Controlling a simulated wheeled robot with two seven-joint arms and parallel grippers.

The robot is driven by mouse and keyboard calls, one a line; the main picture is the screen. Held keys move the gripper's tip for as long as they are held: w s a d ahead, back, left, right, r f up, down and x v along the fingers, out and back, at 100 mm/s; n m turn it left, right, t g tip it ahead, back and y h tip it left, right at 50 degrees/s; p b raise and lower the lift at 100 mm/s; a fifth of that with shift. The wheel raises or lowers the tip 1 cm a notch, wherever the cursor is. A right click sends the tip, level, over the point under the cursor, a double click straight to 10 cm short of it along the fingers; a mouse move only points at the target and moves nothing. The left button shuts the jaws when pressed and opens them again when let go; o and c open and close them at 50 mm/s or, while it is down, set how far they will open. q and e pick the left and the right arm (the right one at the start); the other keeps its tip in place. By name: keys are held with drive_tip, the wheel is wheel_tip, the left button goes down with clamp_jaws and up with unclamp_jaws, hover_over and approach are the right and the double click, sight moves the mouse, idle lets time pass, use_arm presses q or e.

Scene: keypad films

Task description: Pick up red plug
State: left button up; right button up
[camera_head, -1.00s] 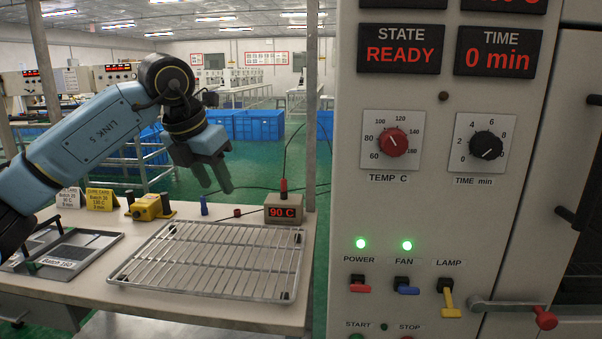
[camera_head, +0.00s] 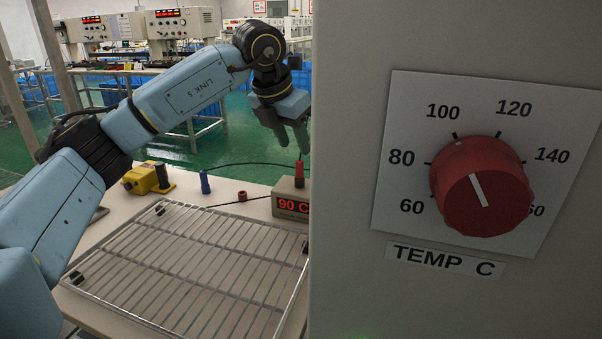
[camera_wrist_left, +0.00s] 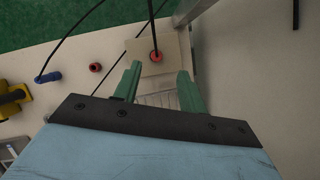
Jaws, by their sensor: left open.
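The red plug (camera_head: 299,174) stands upright on top of the small meter box (camera_head: 290,200) that reads 90 C, with a black cable rising from it. In the left wrist view the red plug (camera_wrist_left: 156,57) shows from above, ahead of and between the fingertips. My left gripper (camera_head: 292,150) is open and empty, pointing down just above the plug. In the left wrist view its two green fingers (camera_wrist_left: 158,68) are spread apart over the box, apart from the plug as far as I can tell. My right gripper is not in view.
A wire rack (camera_head: 190,265) lies on the table in front of the box. A blue plug (camera_head: 205,183), a small red socket (camera_head: 242,196) and a yellow block (camera_head: 147,178) stand behind it. The oven panel with its red temperature knob (camera_head: 480,186) fills the right side.

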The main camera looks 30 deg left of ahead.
sight(299, 161)
use_arm(q)
drive_tip(key=shift+x, duration=1.2)
drive_tip(key=x, duration=0.1)
drive_tip(key=b+x, duration=0.1)
drive_tip(key=x, duration=0.2)
drive_tip(key=shift+a+b, duration=0.25)
drive_tip(key=shift+b, duration=0.15)
drive_tip(key=shift+w+f, duration=0.25)
drive_tip(key=shift+f, duration=0.25)
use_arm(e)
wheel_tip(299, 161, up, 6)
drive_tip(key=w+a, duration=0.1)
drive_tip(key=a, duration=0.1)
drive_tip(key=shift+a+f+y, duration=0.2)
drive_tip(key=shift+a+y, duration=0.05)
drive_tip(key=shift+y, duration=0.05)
use_arm(q)
clamp_jaws()
